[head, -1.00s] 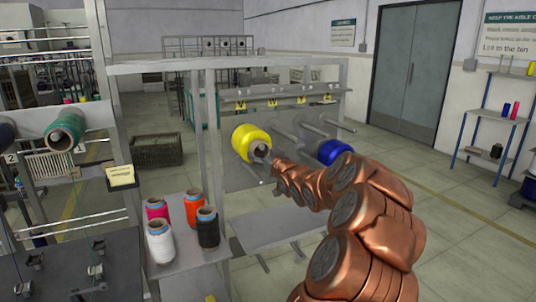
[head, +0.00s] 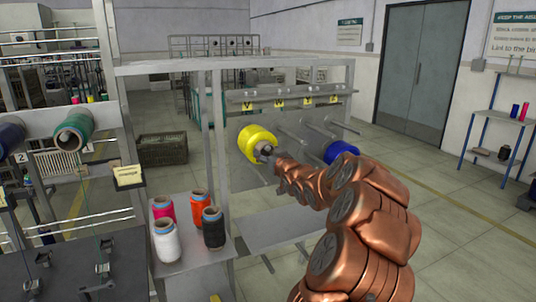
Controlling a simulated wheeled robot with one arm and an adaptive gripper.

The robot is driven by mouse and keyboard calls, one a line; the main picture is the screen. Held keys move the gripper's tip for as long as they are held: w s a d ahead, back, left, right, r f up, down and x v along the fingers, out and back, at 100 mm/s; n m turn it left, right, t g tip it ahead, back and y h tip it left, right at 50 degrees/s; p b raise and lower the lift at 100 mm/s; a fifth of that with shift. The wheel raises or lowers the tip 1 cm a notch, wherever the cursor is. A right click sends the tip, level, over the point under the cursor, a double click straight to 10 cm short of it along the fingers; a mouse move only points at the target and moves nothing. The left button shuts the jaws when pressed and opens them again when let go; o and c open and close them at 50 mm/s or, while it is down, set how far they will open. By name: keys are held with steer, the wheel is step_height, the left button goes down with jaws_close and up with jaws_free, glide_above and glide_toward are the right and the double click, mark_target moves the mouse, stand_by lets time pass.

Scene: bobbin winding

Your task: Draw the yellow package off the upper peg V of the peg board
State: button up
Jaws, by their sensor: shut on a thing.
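The yellow package (head: 255,138) is a fat cone of yarn at the left end of the peg board (head: 285,95), below the label V (head: 247,106). Its tube end faces me. My gripper (head: 266,152) is at this near end, shut on the package at its tube. My arm comes in from the lower right. The peg V itself is hidden behind the package, so I cannot tell how much of it is still inside the tube.
A blue package (head: 341,152) hangs to the right, close to my arm. Bare pegs (head: 318,128) stick out between them. A frame post (head: 219,150) stands just left of the yellow package. Pink, orange, white and black cones (head: 213,229) stand on a shelf at lower left.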

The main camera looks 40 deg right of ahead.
steer(key=c, duration=0.8)
steer(key=shift+c, duration=0.3)
steer(key=shift+r+p, duration=0.3)
steer(key=shift+r, duration=0.2)
steer(key=b+v, duration=0.3)
steer(key=v, duration=0.5)
stand_by(0.5)
steer(key=shift+s, duration=0.1)
